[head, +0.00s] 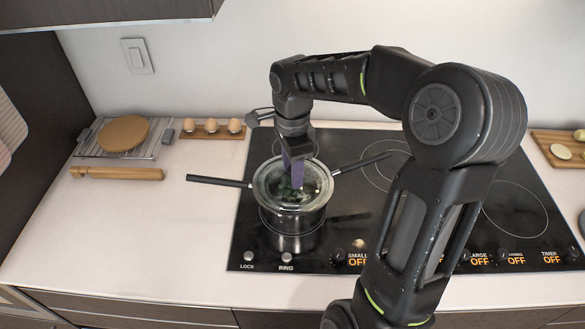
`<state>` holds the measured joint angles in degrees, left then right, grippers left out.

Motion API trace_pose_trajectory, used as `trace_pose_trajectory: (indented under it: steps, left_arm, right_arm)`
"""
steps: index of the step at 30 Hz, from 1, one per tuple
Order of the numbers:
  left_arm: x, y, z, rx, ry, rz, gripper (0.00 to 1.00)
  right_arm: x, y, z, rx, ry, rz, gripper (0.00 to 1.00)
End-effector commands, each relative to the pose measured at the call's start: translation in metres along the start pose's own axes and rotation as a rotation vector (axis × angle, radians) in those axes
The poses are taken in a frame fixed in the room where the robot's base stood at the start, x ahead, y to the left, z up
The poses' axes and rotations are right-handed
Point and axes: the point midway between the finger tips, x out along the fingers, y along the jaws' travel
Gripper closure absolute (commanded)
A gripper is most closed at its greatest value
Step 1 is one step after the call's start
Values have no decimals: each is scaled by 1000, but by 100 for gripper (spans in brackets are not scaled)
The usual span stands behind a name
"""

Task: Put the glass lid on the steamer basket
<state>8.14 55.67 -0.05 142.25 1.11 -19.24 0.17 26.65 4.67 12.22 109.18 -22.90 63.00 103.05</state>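The steamer basket (302,218) sits in a metal pot (290,241) on the left part of the black cooktop. Green food shows inside it. The round glass lid (266,187) lies over the basket's top, its rim looking about level with the basket's rim. Whether it is fully seated I cannot tell. My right gripper (293,177) points straight down at the middle of the lid, its purple fingers at the knob area. The fingers hide the knob, so I cannot tell whether they grip it. My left gripper is not in view.
Long black handles stick out left (219,181) and right (362,162) of the pots. A rack with a round board (124,133), a rolling pin (118,173) and an egg holder (212,131) stand at left. A cutting board (555,146) lies at far right. The front-left counter is clear.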

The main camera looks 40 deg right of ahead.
Motion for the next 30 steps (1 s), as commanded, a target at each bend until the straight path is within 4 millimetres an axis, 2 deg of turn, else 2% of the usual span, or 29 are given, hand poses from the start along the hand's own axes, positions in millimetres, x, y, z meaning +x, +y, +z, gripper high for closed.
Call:
trace_pose_trajectory:
  steps: [8,13,24,30]
  left_arm:
    - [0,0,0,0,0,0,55]
    - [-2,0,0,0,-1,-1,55]
    - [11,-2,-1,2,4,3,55]
    - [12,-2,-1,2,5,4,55]
  right_arm:
    - [0,0,0,0,0,0,53]
    - [-7,0,0,1,1,-1,53]
    - [-64,-1,0,0,0,-3,53]
    - [-78,0,0,0,0,-1,53]
